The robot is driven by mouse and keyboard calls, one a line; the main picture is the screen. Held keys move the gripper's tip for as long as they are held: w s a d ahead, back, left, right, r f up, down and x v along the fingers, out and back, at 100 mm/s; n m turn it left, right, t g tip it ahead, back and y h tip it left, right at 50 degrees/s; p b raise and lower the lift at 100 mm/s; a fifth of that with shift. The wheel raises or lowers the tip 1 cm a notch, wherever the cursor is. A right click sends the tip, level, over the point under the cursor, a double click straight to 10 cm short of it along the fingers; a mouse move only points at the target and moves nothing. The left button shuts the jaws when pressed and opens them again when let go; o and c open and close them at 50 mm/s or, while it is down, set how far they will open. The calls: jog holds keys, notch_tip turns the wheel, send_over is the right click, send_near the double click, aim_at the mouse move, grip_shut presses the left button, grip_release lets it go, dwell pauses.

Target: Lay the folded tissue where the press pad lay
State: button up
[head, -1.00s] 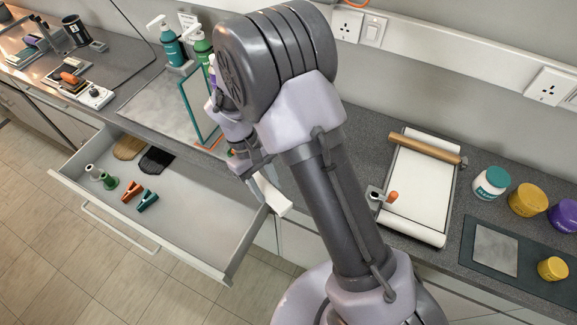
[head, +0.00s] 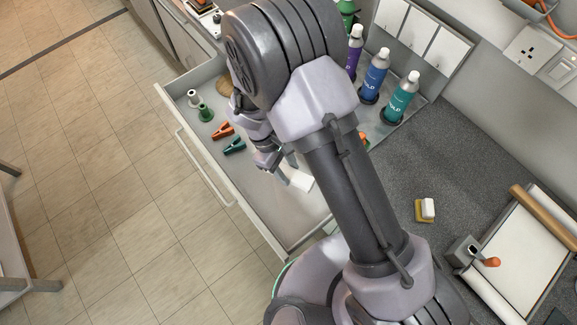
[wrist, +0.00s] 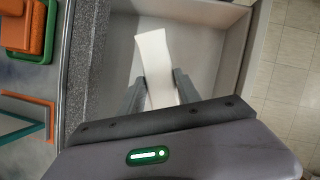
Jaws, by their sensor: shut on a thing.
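The folded tissue (head: 298,180) is a white strip held at my gripper. It also shows in the wrist view (wrist: 153,55), sticking out forward between the two fingers. My gripper (head: 277,163) is shut on it, and its fingers show in the wrist view (wrist: 160,90). The tissue appears over the open drawer (head: 295,213), inside its walls; its height above the drawer floor is hard to tell. I cannot make out a press pad or the place where it lay.
Green and white spools (head: 205,112), an orange clip (head: 222,131) and a teal clip (head: 234,146) lie in the drawer's left part. A yellow-and-white block (head: 426,210) sits on the counter (head: 400,165). Spray bottles (head: 401,97) stand behind. A roller press (head: 520,255) is at right.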

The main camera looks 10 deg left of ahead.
jog(key=shift+f+b, duration=3.55)
jog(key=shift+f, duration=1.5)
jog(key=shift+f+b, duration=0.75)
jog(key=shift+f, duration=0.3)
jog(key=o, duration=1.4)
